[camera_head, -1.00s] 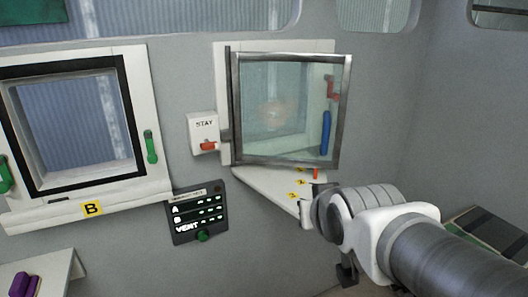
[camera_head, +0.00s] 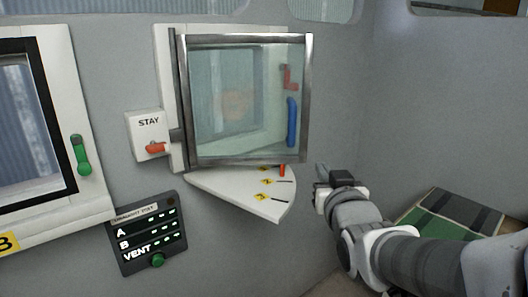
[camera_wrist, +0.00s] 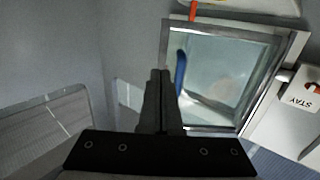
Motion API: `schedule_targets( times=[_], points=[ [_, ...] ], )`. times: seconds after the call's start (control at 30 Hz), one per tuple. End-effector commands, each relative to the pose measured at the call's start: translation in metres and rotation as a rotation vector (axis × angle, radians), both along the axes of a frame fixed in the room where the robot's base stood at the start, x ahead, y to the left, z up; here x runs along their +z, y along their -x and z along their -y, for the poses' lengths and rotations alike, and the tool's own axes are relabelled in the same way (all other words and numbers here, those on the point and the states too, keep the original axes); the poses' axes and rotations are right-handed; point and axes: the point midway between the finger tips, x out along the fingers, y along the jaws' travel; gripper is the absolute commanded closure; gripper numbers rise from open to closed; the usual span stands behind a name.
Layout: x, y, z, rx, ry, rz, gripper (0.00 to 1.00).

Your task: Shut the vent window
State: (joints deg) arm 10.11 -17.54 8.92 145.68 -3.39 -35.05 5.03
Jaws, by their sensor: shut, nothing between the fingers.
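The vent window (camera_head: 245,100) is a glass pane in a grey metal frame, hinged at its left side and swung out from its white surround. It also shows in the wrist view (camera_wrist: 215,75). A blue handle (camera_head: 292,122) and a red latch (camera_head: 289,78) show at its right side. A white quarter-round shelf (camera_head: 240,193) with yellow number marks and an orange peg (camera_head: 282,170) lies below it. A STAY box (camera_head: 149,135) with an orange lever (camera_head: 155,147) is on the wall at left. My gripper (camera_head: 322,172) is shut and empty, to the lower right of the pane, apart from it.
A dark panel (camera_head: 147,235) labelled A, B and VENT with a green knob is on the wall below. Another window (camera_head: 28,120) with a green handle (camera_head: 81,155) is at far left. A green and grey surface (camera_head: 445,215) lies at right. The wall right of the vent is clear.

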Motion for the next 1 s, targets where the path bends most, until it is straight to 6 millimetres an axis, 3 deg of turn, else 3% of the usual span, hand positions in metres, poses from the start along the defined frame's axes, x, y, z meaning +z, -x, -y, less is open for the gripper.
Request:
schedule_targets(
  times=[0.73,1.0],
  points=[
    [0.004,-0.03,-0.001,0.007,-0.008,0.054,1.0],
    [-0.001,-0.066,-0.002,0.008,-0.007,0.059,1.0]
  ],
)
